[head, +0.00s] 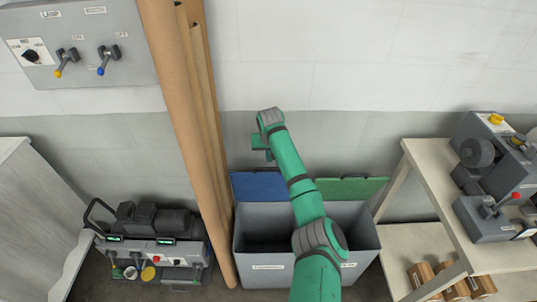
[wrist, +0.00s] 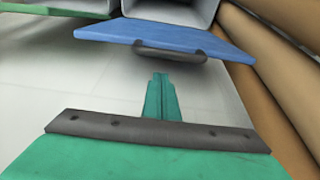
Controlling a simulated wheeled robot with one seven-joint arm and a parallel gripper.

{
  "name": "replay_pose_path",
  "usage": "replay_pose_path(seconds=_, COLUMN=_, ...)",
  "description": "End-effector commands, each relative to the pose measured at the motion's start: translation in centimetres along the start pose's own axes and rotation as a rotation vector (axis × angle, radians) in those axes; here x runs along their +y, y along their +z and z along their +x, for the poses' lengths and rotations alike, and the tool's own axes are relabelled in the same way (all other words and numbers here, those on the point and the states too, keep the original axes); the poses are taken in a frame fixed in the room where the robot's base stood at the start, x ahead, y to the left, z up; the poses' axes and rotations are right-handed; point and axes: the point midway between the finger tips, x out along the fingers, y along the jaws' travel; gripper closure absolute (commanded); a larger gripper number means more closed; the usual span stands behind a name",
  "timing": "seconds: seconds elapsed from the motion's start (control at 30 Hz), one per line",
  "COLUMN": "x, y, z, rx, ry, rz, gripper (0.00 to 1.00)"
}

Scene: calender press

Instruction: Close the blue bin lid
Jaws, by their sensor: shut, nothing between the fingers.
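The blue bin lid (head: 258,186) stands open at the back edge of the left compartment of the grey bin (head: 265,268). In the wrist view the blue lid (wrist: 165,38) is at the top, with a dark handle (wrist: 170,53) on its face toward the camera. My gripper (head: 262,148) is above and beyond the lid in the head view, near the wall. In the wrist view my gripper's fingers (wrist: 160,78) are together and empty, and appear apart from the handle. My arm hides part of the bin's middle.
A green lid (head: 352,189) stands open to the right of the blue one. Brown rolls (head: 190,140) lean upright close to the bin's left side. A table with machines (head: 490,215) is at the right. A grey machine (head: 155,250) stands at the lower left.

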Motion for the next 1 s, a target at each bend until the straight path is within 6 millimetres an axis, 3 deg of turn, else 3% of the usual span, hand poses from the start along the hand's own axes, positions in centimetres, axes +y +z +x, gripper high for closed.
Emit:
replay_pose_path(seconds=0.33, x=-0.1, y=2.1, z=-0.7, rx=-0.001, ry=-0.001, rz=-0.001, gripper=1.0)
replay_pose_path(seconds=0.8, x=-0.2, y=2.4, z=-0.8, rx=0.0, ry=-0.001, rz=-0.001, gripper=1.0)
replay_pose_path(seconds=1.0, x=0.8, y=2.6, z=-0.7, rx=0.022, ry=0.001, rz=0.011, gripper=1.0)
